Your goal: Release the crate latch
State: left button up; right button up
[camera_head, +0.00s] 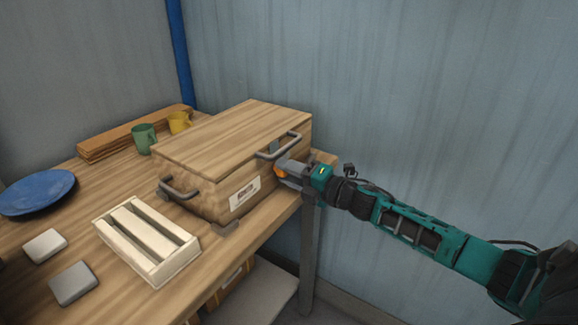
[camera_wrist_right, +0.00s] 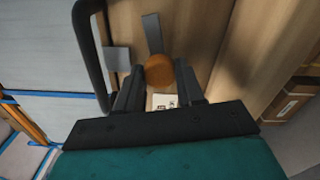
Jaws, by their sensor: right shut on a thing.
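The wooden crate (camera_head: 226,150) stands on the wooden table with its lid down. The latch is on the crate's right-hand side, with an orange knob (camera_head: 281,174) mostly hidden by my right gripper (camera_head: 287,168). In the right wrist view the round orange knob (camera_wrist_right: 159,69) sits between the fingers of my right gripper (camera_wrist_right: 158,88), at the end of a grey strap (camera_wrist_right: 152,33). The gripper is shut on the knob. My left gripper is not in view.
Grey handles (camera_head: 180,190) stick out from the crate, one (camera_head: 279,146) close to my right gripper. A slatted white rack (camera_head: 108,222), a blue plate (camera_head: 38,192), grey blocks (camera_head: 73,283) and green (camera_head: 144,139) and yellow (camera_head: 180,122) mugs stand around it. A wall is behind.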

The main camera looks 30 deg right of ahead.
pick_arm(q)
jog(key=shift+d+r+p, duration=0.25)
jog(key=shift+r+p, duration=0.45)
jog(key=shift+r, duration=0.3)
pick_arm(e)
jog(key=shift+m, duration=1.4)
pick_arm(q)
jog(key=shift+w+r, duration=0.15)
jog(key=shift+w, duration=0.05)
pick_arm(e)
jog(key=o, duration=1)
jog(key=shift+o, duration=0.2)
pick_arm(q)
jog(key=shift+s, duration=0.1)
pick_arm(e)
jog(key=shift+s, duration=0.1)
jog(key=shift+s+d+f, duration=0.1)
jog(key=shift+s, duration=0.1)
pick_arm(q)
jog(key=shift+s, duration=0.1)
pick_arm(e)
jog(key=v, duration=1.2)
